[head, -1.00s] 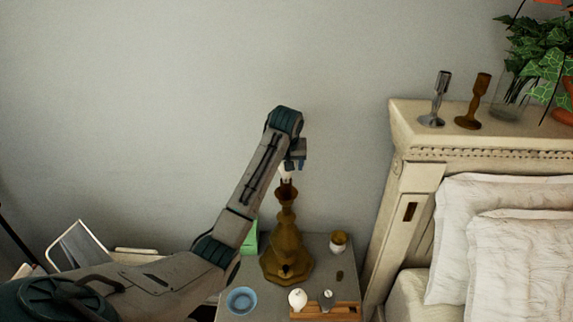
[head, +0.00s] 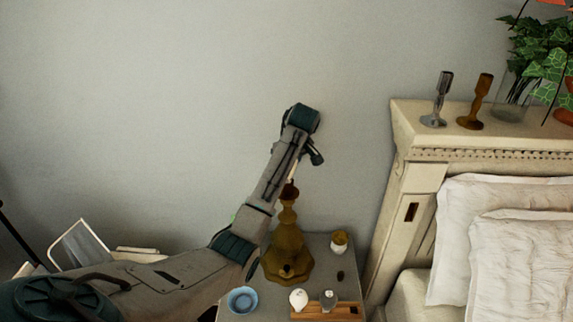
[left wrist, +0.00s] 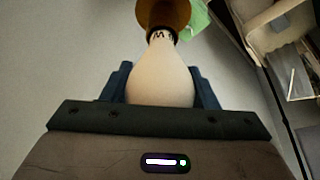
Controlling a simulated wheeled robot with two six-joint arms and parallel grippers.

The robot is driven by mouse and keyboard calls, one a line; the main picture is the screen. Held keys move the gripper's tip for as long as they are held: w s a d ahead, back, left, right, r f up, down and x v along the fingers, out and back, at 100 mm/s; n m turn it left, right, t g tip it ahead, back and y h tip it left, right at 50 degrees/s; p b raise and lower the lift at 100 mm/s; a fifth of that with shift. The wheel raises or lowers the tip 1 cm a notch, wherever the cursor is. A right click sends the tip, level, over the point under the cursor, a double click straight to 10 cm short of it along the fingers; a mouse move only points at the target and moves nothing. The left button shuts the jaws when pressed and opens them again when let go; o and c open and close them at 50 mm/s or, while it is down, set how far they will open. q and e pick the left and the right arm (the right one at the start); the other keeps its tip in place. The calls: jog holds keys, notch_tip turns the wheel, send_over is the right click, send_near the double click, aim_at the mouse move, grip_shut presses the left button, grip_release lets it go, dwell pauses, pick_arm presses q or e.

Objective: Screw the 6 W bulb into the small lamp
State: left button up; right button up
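The brass-coloured small lamp (head: 287,240) stands upright on the nightstand (head: 318,250). Its top also shows in the left wrist view (left wrist: 163,12). My left gripper (head: 313,155) is above the lamp, partly hidden by its own arm. In the left wrist view its blue fingers (left wrist: 162,85) lie on both sides of a pale bulb (left wrist: 160,75), shut on it. The bulb's neck carries a mark ending in "W"; the number is not readable. Its dark base end meets the lamp's top; I cannot tell how deep it sits. My right gripper is not in view.
A wooden holder (head: 345,311) with a white bulb (head: 298,299) and a grey bulb-like piece (head: 328,300) is at the nightstand's front. A blue bowl (head: 242,300) is left of it. A cup (head: 339,242) stands right of the lamp. The bed's headboard (head: 425,150) rises at right.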

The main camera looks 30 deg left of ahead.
pick_arm(q)
jog(key=shift+c, duration=1.2)
jog(key=m+t, duration=0.1)
jog(key=m, duration=0.2)
jog(key=shift+w, duration=0.1)
jog(key=shift+m+h, duration=0.3)
jog(key=shift+m+t, duration=0.5)
jog(key=shift+m, duration=0.5)
jog(key=shift+d+m+h, duration=0.15)
jog(key=shift+m+h, duration=0.35)
jog(key=shift+m, duration=0.1)
jog(key=m+h, duration=0.1)
jog(key=m, duration=0.2)
jog(key=shift+t, duration=0.3)
jog(key=shift+w+d+m, duration=0.1)
jog(key=shift+m, duration=0.2)
